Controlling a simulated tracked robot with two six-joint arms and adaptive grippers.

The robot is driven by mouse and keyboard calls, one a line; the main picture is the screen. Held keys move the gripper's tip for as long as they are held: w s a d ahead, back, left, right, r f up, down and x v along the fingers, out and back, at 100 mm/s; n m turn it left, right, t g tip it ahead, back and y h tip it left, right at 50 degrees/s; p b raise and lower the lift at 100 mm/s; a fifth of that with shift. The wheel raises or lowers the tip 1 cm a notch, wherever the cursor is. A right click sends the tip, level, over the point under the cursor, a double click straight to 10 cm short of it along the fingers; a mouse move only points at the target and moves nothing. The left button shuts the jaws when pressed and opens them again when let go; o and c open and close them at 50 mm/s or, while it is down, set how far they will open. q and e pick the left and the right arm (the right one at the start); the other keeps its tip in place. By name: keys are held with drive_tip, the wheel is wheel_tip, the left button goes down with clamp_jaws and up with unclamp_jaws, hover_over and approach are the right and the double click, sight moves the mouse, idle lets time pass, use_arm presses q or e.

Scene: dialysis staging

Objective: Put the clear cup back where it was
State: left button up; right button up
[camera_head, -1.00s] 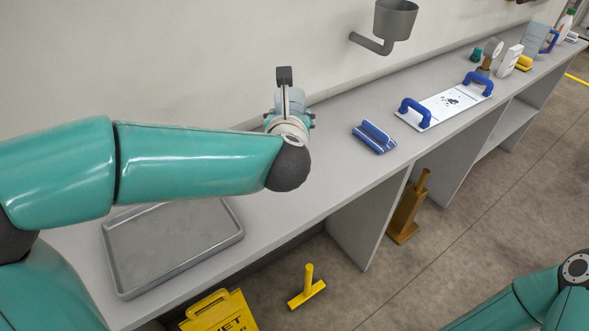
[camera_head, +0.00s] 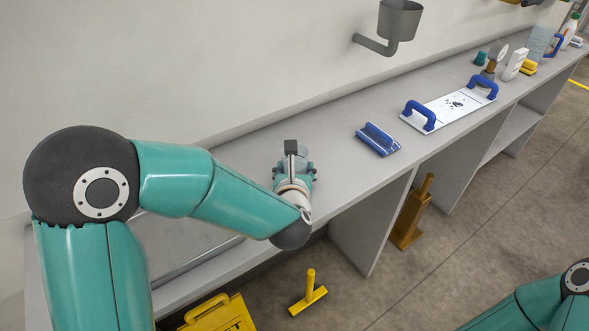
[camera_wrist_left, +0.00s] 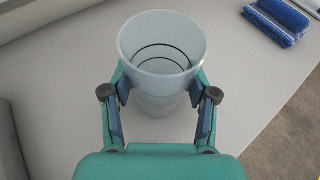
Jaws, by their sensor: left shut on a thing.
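The clear cup (camera_wrist_left: 160,45) is a pale, see-through tumbler with dark rings, upright in the left wrist view. My left gripper (camera_wrist_left: 160,88) is shut on it, with a finger against each side. There the cup is mostly hidden by the wrist. I cannot tell whether its base touches the counter. My right gripper is out of view; only part of that arm shows at lower right.
A grey tray (camera_head: 205,257) is largely covered by my left arm. A white board with blue handles (camera_head: 450,107) lies beyond the brush. Several bottles and small items stand at the counter's far end. Counter around the cup is clear. A grey wall funnel (camera_head: 400,18) hangs above.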

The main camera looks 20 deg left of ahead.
use_arm(q)
drive_tip(key=o, duration=1.5)
drive_tip(key=shift+r, duration=0.1)
drive_tip(key=b+v, duration=0.1)
drive_tip(key=v, duration=1.1)
drive_tip(key=shift+b, duration=0.35)
